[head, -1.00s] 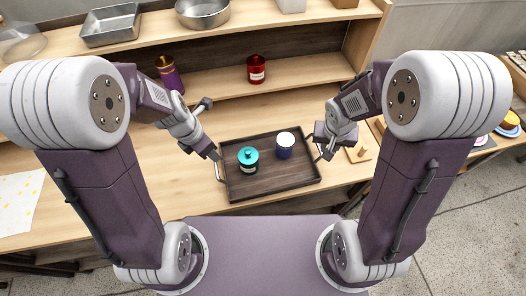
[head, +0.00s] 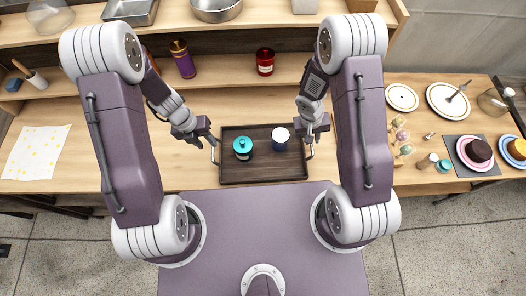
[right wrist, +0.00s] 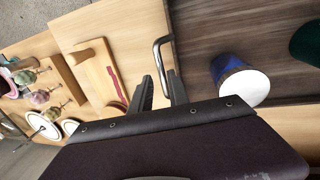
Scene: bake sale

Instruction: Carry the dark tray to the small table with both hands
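The dark tray (head: 265,173) lies flat on the wooden counter near its front edge. It carries a teal lidded jar (head: 243,148) and a blue jar with a white top (head: 280,138), which also shows in the right wrist view (right wrist: 243,84). My left gripper (head: 206,141) looks open just above the tray's left metal handle (head: 214,153). My right gripper (head: 311,146) is at the right handle. I see neither gripper closed on a handle.
A shelf behind holds a purple jar (head: 183,60), a red jar (head: 265,62) and metal pans (head: 131,11). A spotted paper (head: 36,152) lies on the left. Plates (head: 402,97), cakes (head: 478,150) and cake pops (head: 401,135) crowd the counter on the right. Open floor (head: 440,240) shows at the lower right.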

